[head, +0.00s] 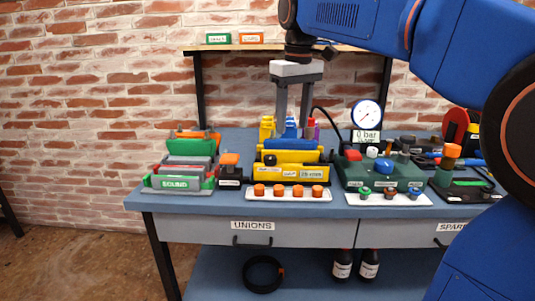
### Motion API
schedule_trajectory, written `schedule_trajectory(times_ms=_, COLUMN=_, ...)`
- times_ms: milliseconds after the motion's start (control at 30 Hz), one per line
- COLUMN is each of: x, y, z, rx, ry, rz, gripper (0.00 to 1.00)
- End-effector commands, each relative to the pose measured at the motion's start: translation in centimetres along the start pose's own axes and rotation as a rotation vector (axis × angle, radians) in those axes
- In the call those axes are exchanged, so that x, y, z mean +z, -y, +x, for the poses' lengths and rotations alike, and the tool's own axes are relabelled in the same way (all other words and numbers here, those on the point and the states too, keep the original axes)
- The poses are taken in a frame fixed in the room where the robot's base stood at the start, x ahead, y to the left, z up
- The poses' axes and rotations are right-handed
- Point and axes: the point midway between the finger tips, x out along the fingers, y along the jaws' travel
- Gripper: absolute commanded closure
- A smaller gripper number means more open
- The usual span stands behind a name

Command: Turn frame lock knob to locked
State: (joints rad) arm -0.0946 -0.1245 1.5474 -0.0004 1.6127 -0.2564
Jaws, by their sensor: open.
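My gripper (294,132) points down over the yellow frame (290,157) in the middle of the bench, with its two grey fingers apart. A blue part (291,130) shows between and behind the fingertips; I cannot tell whether they touch anything. A black knob (270,160) sits on the front of the yellow frame, left of a label too small to read surely. An orange-topped knob (229,158) stands on a small black labelled block left of the frame. I cannot tell which of these is the frame lock knob, nor its setting.
A green-and-grey fixture (180,180) stands at the left. A white tray (289,198) with several orange caps lies in front. A green pump box (383,172) and round gauge (367,114) reading 0 bar stand right. A shelf (250,47) crosses behind my arm.

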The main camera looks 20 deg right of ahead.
Motion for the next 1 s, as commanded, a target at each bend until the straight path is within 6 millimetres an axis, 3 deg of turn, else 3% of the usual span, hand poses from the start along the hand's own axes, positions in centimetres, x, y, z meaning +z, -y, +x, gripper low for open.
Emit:
schedule_trajectory(times_ms=33, x=-1.7, y=-0.1, z=-0.6, rx=-0.004, ry=0.014, rz=-0.018, gripper=0.49)
schedule_trajectory(times_ms=200, x=-5.8, y=-0.4, z=-2.3, rx=-0.019, ry=0.060, rz=-0.071, gripper=0.49)
schedule_trajectory(times_ms=400, x=-8.5, y=-0.5, z=-3.4, rx=-0.030, ry=0.092, rz=-0.110, gripper=0.49)
schedule_trajectory(times_ms=667, x=-8.9, y=-0.5, z=-2.7, rx=-0.034, ry=0.102, rz=-0.121, gripper=0.49)
schedule_trajectory(times_ms=1000, x=-8.3, y=-0.3, z=2.8, rx=-0.034, ry=0.104, rz=-0.120, gripper=0.49)
